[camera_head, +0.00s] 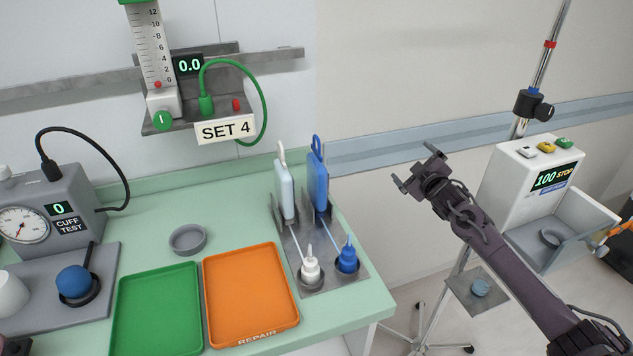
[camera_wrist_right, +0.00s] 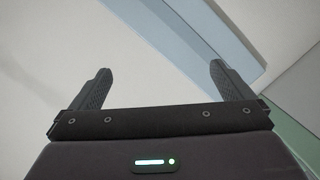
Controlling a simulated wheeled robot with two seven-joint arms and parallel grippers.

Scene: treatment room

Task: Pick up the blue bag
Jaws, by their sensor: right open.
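The blue bag (camera_head: 318,181) stands upright in a grey metal rack (camera_head: 333,275) at the right end of the green counter, with a blue loop on top. A white bag (camera_head: 284,190) stands just left of it. My right gripper (camera_head: 418,168) is open and empty, in the air to the right of the blue bag and apart from it. In the right wrist view its two fingers (camera_wrist_right: 158,88) are spread with only wall and rail between them; no bag shows there.
An orange tray (camera_head: 251,335) and a green tray (camera_head: 156,340) lie left. A pump (camera_head: 535,185) on a pole stands right of my arm. A wall rail (camera_head: 400,145) runs behind.

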